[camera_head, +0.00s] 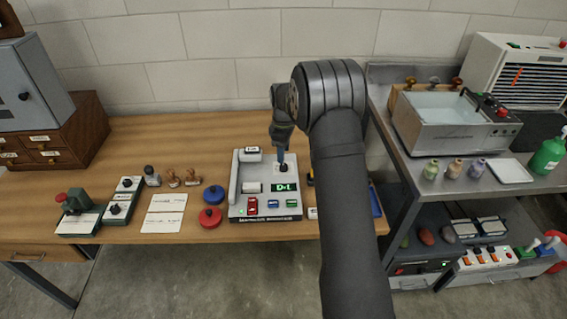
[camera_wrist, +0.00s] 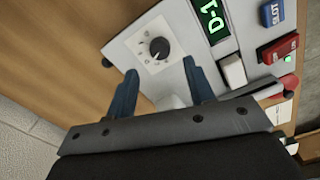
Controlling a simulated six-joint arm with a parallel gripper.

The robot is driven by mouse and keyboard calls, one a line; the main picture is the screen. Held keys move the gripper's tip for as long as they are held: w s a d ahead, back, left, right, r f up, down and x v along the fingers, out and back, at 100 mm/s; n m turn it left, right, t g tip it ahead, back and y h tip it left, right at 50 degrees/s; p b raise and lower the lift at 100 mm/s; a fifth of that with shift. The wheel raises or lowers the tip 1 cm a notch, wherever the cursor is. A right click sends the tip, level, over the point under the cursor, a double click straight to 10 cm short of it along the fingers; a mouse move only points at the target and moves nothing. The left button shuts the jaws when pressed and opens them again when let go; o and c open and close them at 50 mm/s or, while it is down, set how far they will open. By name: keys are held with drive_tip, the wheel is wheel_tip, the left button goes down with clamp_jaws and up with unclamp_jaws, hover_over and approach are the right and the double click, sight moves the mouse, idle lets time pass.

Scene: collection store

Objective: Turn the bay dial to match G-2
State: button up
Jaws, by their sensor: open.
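The bay dial (camera_wrist: 159,48) is a small black knob with a white pointer mark on a pale square plate, at the corner of a grey console (camera_head: 238,205) on the wooden bench. The console's green display (camera_wrist: 210,18) reads D-1; the display also shows in the head view (camera_head: 285,188). My gripper (camera_wrist: 161,69) is open, its two blue fingers pointing toward the dial, with the knob beyond the tips and between their lines. In the head view my gripper (camera_head: 281,160) is over the console's back right; the dial is mostly hidden there.
A red switch (camera_wrist: 278,49) with a green light and a blue SLOT switch (camera_wrist: 272,12) are on the console. Red (camera_head: 210,217) and blue (camera_head: 213,195) round pieces lie left of it, beside a paper sheet (camera_head: 164,213). A metal side table (camera_head: 405,165) stands right.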

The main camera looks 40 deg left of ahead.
sight(284, 166)
wheel_tip(284, 166, down, 6)
idle(0.4)
drive_tip(key=c, duration=1)
